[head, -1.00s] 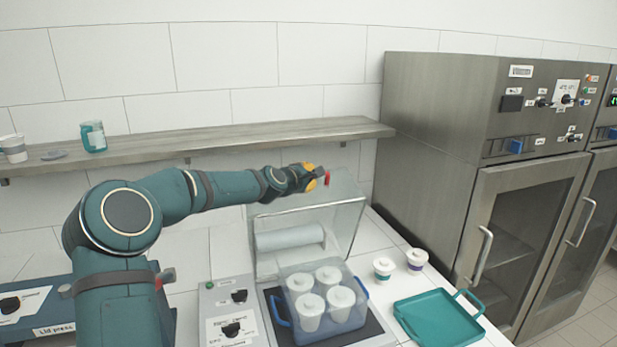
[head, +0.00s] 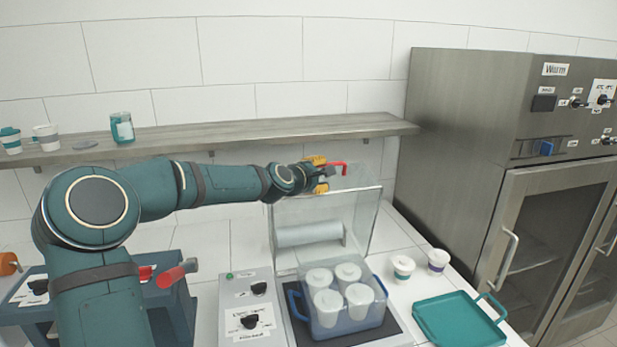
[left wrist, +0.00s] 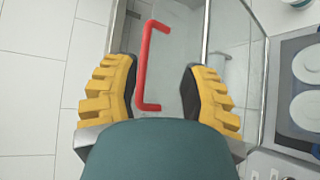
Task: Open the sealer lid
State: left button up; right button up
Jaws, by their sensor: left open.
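The sealer's clear lid (head: 360,220) stands raised at the back of the sealer, its red handle (head: 335,165) at the top edge. My left gripper (head: 322,176) is at this handle, with its yellow fingers spread. In the left wrist view, the handle (left wrist: 142,65) lies between the open fingers of my gripper (left wrist: 160,78), apart from both. Under the lid, a blue clear-walled carrier (head: 370,322) with several white lidded cups (head: 348,272) sits on the sealer's dark plate. My right gripper is not in view.
A control box (head: 245,312) with black knobs adjoins the sealer on the left. Two small cups (head: 403,267) and a teal tray (head: 455,320) are on the right. A steel cabinet (head: 470,130) stands beyond. A wall shelf (head: 230,133) runs behind my left arm.

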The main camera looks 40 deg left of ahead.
pick_arm(q)
jog(key=shift+v, duration=2.9)
